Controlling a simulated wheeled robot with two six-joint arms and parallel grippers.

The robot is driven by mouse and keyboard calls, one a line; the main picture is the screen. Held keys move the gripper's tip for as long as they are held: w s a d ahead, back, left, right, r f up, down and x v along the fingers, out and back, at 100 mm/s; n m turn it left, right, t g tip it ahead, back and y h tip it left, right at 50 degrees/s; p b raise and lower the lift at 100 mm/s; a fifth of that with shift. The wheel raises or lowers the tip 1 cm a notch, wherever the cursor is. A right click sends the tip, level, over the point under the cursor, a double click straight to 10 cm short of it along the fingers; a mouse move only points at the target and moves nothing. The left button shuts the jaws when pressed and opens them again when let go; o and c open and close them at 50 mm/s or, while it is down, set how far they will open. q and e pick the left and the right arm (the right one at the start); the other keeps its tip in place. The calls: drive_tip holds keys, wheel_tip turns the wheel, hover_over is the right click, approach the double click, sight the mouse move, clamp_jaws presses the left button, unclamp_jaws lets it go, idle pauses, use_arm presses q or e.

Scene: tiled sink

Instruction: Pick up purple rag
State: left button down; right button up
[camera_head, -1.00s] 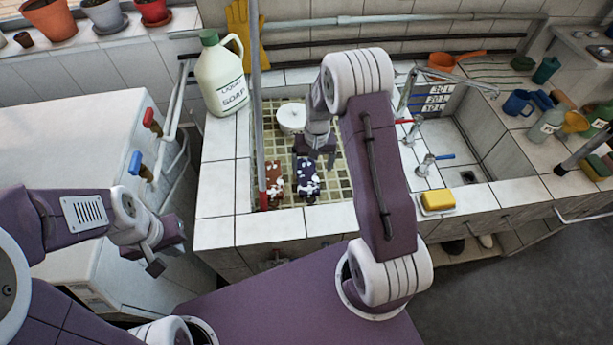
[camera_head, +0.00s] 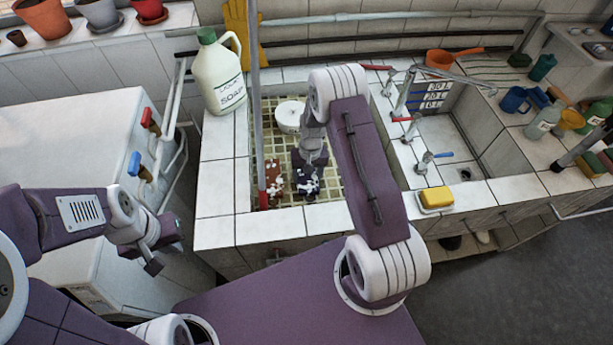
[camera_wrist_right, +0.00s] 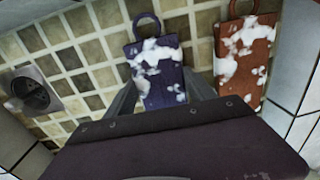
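The purple rag (camera_head: 307,187), spotted with white foam, lies on the tiled floor of the left basin. In the right wrist view the purple rag (camera_wrist_right: 160,88) shows with a loop at its far end. My right gripper (camera_head: 310,160) is over it in the head view. In the wrist view its two fingers stand apart, one on each side of the rag's near part; the gripper body hides the rag's near end. I cannot tell whether the fingers touch it. My left gripper (camera_head: 148,256) hangs away from the basin, beside the white cabinet; its finger opening is unclear.
A foamy orange-brown rag (camera_wrist_right: 245,55) lies close to the right of the purple one in the wrist view. A drain (camera_wrist_right: 35,92) is at the left there. A white round object (camera_head: 289,116) sits farther back in the basin. A vertical pole (camera_head: 259,120) and soap jug (camera_head: 220,75) stand nearby.

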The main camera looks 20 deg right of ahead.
sight(308, 177)
drive_tip(key=c, duration=0.4)
drive_tip(key=shift+r, duration=0.25)
drive_tip(key=r, duration=0.4)
drive_tip(key=shift+s+d, duration=0.1)
drive_tip(key=shift+d, duration=0.2)
drive_tip(key=s+d+r, duration=0.2)
drive_tip(key=d, duration=0.1)
drive_tip(key=s+d+r, duration=0.2)
drive_tip(key=d, duration=0.1)
drive_tip(key=s+d+r+b, duration=0.1)
drive_tip(key=s+d+r, duration=0.1)
drive_tip(key=d, duration=0.1)
drive_tip(key=shift+r, duration=0.25)
